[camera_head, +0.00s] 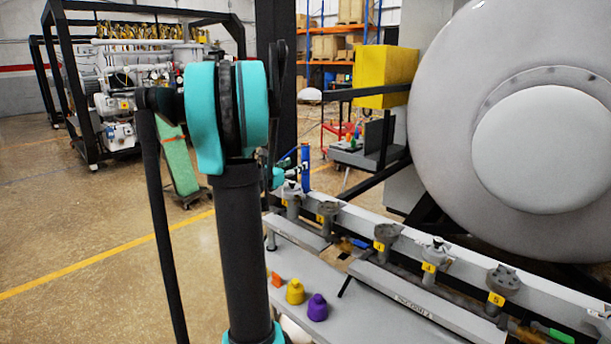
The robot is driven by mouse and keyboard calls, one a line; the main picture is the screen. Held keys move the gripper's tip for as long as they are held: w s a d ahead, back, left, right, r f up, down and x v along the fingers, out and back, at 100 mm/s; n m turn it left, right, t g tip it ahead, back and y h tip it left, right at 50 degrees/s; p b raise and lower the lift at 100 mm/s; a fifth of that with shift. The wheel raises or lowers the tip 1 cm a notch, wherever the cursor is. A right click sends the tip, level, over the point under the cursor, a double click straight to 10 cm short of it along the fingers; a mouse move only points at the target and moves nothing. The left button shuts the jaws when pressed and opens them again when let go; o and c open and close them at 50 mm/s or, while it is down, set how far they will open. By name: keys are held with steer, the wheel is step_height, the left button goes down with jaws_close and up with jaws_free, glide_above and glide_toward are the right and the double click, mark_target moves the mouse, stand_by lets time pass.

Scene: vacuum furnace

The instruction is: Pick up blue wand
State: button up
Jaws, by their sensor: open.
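The blue wand (306,168) stands upright at the far left end of the grey rail, near the first numbered fitting. My gripper (296,171) is small and partly hidden behind my teal and black arm. It is open and reaches in from the left, close beside the blue wand. I cannot tell whether its fingers touch the wand or lie around it.
The grey rail (352,222) carries several metal fittings with yellow number tags. A large round furnace door (440,110) stands behind it at right. A yellow piece (295,292) and a purple piece (317,308) sit on the lower shelf. Open floor lies at left.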

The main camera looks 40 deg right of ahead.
mark_target(306, 176)
steer(key=d, duration=0.6)
steer(key=shift+w+d+f, duration=0.2)
steer(key=shift+w, duration=0.25)
steer(key=shift+c, duration=0.3)
jaws_close()
